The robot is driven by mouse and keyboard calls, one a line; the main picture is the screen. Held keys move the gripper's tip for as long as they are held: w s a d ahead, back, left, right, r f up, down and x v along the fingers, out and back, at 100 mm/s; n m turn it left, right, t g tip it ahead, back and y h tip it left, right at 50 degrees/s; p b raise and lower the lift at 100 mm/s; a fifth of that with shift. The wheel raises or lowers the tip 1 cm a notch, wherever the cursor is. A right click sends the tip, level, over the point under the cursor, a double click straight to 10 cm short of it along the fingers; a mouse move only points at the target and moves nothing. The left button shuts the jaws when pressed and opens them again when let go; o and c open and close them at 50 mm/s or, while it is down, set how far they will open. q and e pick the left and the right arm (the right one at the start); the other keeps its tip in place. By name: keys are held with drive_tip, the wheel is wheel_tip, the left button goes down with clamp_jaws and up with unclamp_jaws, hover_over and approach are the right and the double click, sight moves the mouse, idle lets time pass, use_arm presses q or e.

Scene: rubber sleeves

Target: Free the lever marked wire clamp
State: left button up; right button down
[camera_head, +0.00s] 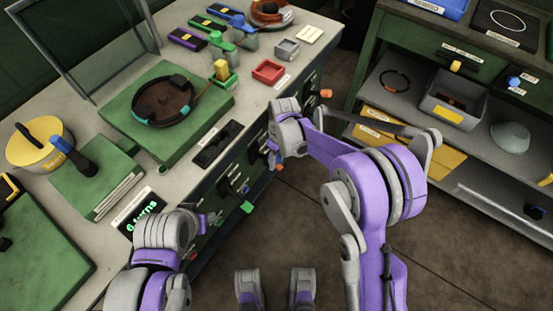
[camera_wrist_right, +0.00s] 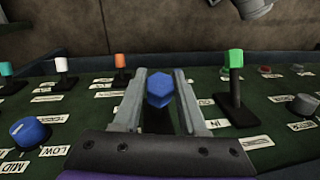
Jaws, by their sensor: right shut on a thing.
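In the right wrist view my right gripper (camera_wrist_right: 161,80) is shut on a blue faceted lever knob (camera_wrist_right: 160,90), one finger on each side of it. The lever's lower part is dark and mostly hidden between the fingers. A lever with a green knob (camera_wrist_right: 235,62) stands upright to the right, and one with an orange knob (camera_wrist_right: 120,62) to the left. No label reading wire clamp can be made out. In the head view my right arm reaches down to the bench's front, where the gripper is largely hidden. My left arm shows at lower left; its fingers cannot be seen.
A blue round knob (camera_wrist_right: 30,132) and a grey knob (camera_wrist_right: 304,105) sit on the same dark green panel. On the bench are a ring fixture (camera_head: 163,101) and a red tray (camera_head: 268,72). A shelf unit (camera_head: 400,90) stands right; floor between is clear.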

use_arm(q)
drive_tip(key=shift+f, duration=0.1)
use_arm(e)
drive_tip(key=shift+f, duration=0.1)
drive_tip(key=shift+s+d+f+t+y+b, duration=0.1)
drive_tip(key=shift+d+f+t+y+b, duration=0.15)
drive_tip(key=shift+f+y+b, duration=0.25)
drive_tip(key=shift+s+d+f+t+y+b, duration=0.1)
drive_tip(key=shift+f+t+y+b, duration=0.15)
drive_tip(key=shift+b, duration=0.35)
use_arm(q)
wheel_tip(320, 180, down, 17)
drive_tip(key=b, duration=1.3)
drive_tip(key=shift+w+f+g, duration=0.15)
drive_tip(key=shift+w+g, duration=0.15)
drive_tip(key=shift+w, duration=0.1)
use_arm(e)
wheel_tip(320, 180, down, 9)
drive_tip(key=t+y, duration=0.5)
drive_tip(key=y, duration=0.3)
drive_tip(key=shift+w+a+n+t, duration=0.3)
drive_tip(key=shift+a+n+t, duration=0.1)
drive_tip(key=shift+r+y, duration=0.1)
drive_tip(key=shift+y, duration=0.15)
drive_tip(key=shift+c, duration=2.4)
unclamp_jaws()
